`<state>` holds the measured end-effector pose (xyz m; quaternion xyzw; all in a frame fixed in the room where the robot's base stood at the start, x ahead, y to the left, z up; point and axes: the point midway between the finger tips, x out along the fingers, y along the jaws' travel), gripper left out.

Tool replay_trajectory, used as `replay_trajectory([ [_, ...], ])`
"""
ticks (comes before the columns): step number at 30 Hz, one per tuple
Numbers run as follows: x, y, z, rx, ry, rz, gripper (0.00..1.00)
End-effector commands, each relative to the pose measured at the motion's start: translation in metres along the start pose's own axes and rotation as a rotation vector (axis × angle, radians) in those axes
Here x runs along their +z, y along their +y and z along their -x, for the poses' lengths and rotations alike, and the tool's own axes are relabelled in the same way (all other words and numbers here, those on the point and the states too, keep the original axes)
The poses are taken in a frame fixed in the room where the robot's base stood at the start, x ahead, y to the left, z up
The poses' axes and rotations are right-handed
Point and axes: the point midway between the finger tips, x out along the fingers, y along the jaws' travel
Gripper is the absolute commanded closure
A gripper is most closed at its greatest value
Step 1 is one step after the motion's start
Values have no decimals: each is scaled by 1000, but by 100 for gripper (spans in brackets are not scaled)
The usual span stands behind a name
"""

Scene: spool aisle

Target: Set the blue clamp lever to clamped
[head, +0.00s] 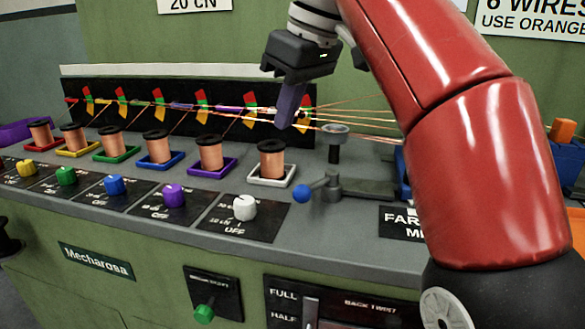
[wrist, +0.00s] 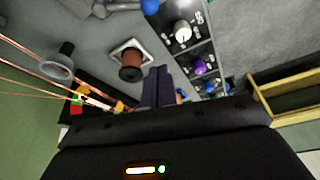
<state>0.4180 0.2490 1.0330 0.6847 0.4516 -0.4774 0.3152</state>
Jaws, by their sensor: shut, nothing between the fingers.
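The blue clamp lever has a blue ball knob (head: 302,193) on a short metal arm, joined to a grey pivot on the bench top, right of the white-framed spool. The knob points left and toward the front. In the wrist view the knob (wrist: 150,6) is cut by the top edge, with part of its metal arm beside it. My gripper (head: 287,122) is shut and empty, hanging above and behind the lever, apart from it. Its closed purple-grey fingers (wrist: 158,72) also show in the wrist view. The pivot's markings cannot be read.
A dark post with a round grey top (head: 335,131) stands just behind the lever. Copper wires run close behind my fingers. Several copper spools, including one in a white tray (head: 271,182), stand to the left. A white knob (head: 244,207) sits in front.

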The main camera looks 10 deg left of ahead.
Motion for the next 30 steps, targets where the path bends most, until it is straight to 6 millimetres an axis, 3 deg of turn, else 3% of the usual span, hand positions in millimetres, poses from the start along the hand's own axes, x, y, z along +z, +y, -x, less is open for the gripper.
replay_trajectory([
  [11, 0, 0, -15, -2, -2, -1, 100],
  [24, 2, 0, -107, -1, -3, 0, 100],
  [30, 31, 0, -97, 0, 0, -2, 100],
])
